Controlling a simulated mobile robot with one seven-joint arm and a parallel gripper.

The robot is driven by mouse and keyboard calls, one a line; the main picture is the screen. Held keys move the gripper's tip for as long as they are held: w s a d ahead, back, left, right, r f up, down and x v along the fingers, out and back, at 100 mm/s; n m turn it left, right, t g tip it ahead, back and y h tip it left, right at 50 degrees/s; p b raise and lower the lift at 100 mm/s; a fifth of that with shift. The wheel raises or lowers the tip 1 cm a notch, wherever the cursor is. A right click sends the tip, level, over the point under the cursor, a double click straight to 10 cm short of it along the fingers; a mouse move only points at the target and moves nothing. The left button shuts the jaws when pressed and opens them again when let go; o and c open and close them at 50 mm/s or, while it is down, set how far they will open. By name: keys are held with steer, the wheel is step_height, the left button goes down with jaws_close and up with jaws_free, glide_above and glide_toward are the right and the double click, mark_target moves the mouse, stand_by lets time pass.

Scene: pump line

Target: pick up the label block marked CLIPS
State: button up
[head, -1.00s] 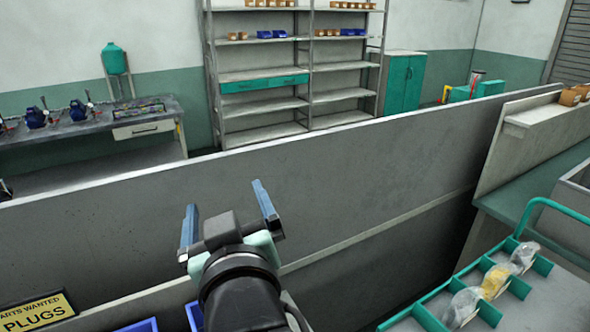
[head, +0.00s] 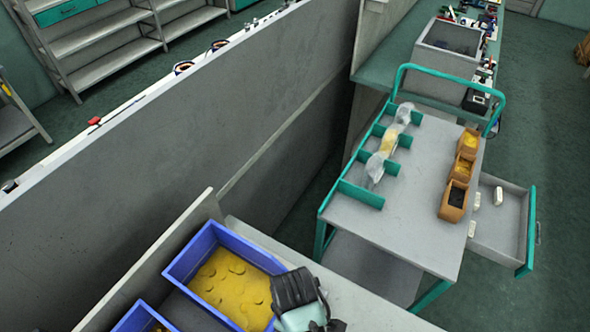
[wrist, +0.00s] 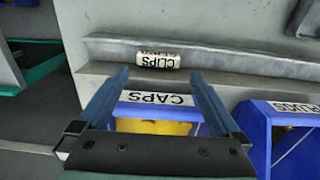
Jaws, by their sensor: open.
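The label block marked CLIPS (wrist: 158,60) is a small white block with black lettering. In the wrist view it lies on the grey ledge behind the blue bin labelled CAPS (wrist: 157,98), its text upside down. My gripper (wrist: 157,77) is open, its two blue fingers reaching toward the block from either side of the CAPS label. The block is beyond the fingertips, and nothing is between them at its height. In the head view my gripper's dark and pale green body (head: 300,300) is at the bottom edge; I cannot make out the block there.
A blue bin of yellow parts (head: 228,285) stands left of my gripper. A PLUGS bin (wrist: 285,135) is at right in the wrist view. A grey partition (head: 200,140) runs behind the bench. A cart (head: 400,210) holds dividers, bags and orange boxes; its open drawer (head: 510,225) holds white blocks.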

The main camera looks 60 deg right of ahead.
steer(key=shift+d+f+p, duration=0.15)
steer(key=shift+f+p, duration=0.3)
steer(key=shift+f, duration=2.4)
steer(key=c, duration=1.1)
